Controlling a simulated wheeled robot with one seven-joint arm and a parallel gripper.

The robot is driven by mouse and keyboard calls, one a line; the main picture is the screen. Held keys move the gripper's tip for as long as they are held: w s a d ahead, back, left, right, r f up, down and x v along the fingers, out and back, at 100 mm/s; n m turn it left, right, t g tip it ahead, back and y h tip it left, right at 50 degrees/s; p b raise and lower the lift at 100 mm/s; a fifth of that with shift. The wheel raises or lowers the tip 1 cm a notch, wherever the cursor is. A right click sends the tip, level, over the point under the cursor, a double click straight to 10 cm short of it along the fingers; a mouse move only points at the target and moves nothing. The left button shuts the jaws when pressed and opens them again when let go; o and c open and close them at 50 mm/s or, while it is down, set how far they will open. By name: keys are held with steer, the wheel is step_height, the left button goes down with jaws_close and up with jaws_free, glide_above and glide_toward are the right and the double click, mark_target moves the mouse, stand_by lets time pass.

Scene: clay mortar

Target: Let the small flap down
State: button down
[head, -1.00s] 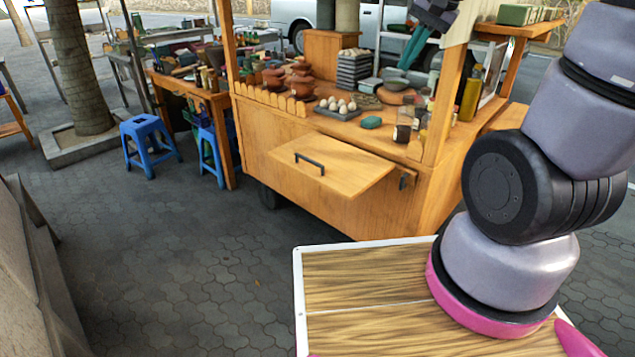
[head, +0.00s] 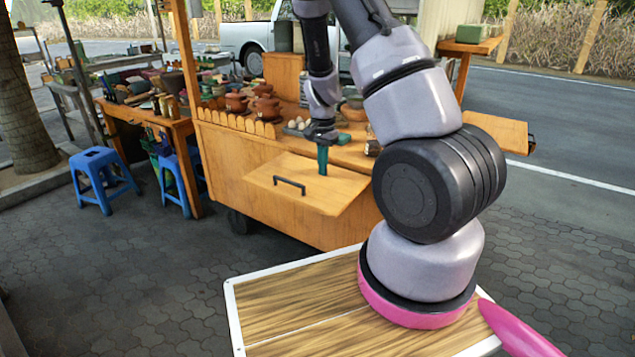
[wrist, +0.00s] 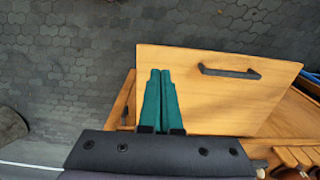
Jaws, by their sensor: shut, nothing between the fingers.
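A wooden flap (head: 335,192) with a black bar handle (head: 289,184) stands out, raised and sloping, from the front of the wooden cart (head: 215,160). In the wrist view the flap (wrist: 205,105) fills the middle, its handle at the upper right. A second, smaller-looking wooden panel (head: 500,131) sticks out at the cart's right end. My gripper (head: 323,172) has its green fingers together, pointing down over the front flap near its cart side. In the wrist view the fingertips (wrist: 160,73) overlap the flap's left part. I cannot tell whether they touch it.
Blue stools (head: 100,178) stand by a side table at left. Paved ground (head: 130,270) in front of the cart is clear.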

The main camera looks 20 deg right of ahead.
mark_target(323, 210)
step_height(323, 210, down, 13)
steer(key=shift+r, duration=0.15)
stand_by(0.4)
